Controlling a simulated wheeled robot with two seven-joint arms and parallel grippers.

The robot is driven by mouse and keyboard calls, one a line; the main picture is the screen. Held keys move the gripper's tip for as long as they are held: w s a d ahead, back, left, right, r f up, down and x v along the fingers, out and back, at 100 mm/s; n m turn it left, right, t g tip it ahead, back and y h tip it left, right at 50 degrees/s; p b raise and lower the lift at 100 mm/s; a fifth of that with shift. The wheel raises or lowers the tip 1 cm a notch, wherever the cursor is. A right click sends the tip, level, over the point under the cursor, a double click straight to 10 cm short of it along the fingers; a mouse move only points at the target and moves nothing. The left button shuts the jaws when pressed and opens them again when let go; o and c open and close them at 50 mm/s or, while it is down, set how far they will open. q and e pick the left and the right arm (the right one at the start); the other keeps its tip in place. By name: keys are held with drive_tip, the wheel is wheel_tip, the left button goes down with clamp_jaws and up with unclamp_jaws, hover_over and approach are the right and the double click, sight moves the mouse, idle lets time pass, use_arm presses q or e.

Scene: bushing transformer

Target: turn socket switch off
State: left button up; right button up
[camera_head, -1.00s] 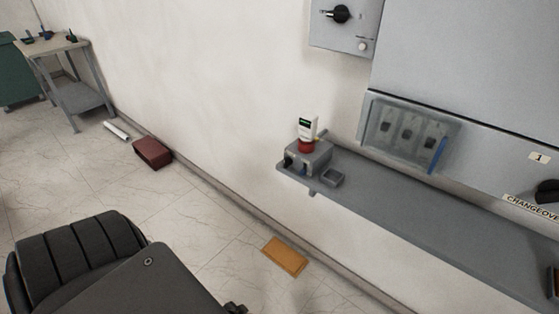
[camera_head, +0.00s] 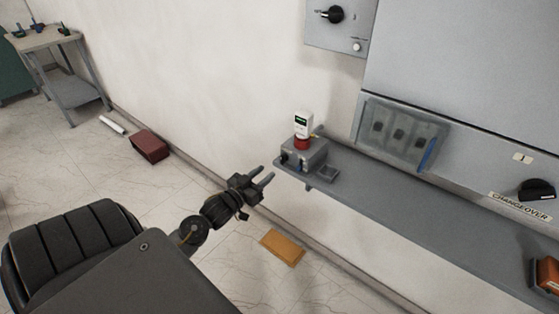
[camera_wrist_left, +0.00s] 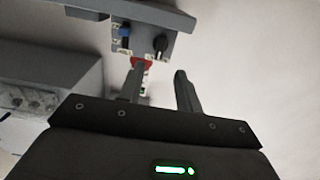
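A grey socket box (camera_head: 303,157) stands on the left end of the wall shelf. A red plug-like part (camera_head: 302,143) and a white device with a small green screen (camera_head: 303,125) sit on top of it. In the left wrist view the box face (camera_wrist_left: 143,42) appears upside down, with a black knob (camera_wrist_left: 160,43) and a blue part (camera_wrist_left: 124,38). My left gripper (camera_head: 264,174) is open and empty, just left of and below the box, fingers pointing towards it and apart from it. Its fingers (camera_wrist_left: 159,70) also show in the wrist view. My right gripper is not in view.
The grey shelf (camera_head: 400,203) runs right along the wall below a large cabinet (camera_head: 470,70). A rotary switch (camera_head: 537,190) labelled CHANGEOVER is at right. An orange-brown block (camera_head: 282,247) lies on the floor.

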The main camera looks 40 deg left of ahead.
sight(281, 160)
use_arm(q)
drive_tip(key=w+p, duration=0.1)
drive_tip(key=w, duration=0.8)
drive_tip(key=shift+a, duration=0.15)
drive_tip(key=shift+c, duration=0.3)
drive_tip(key=c, duration=0.6)
drive_tip(key=shift+c, duration=0.2)
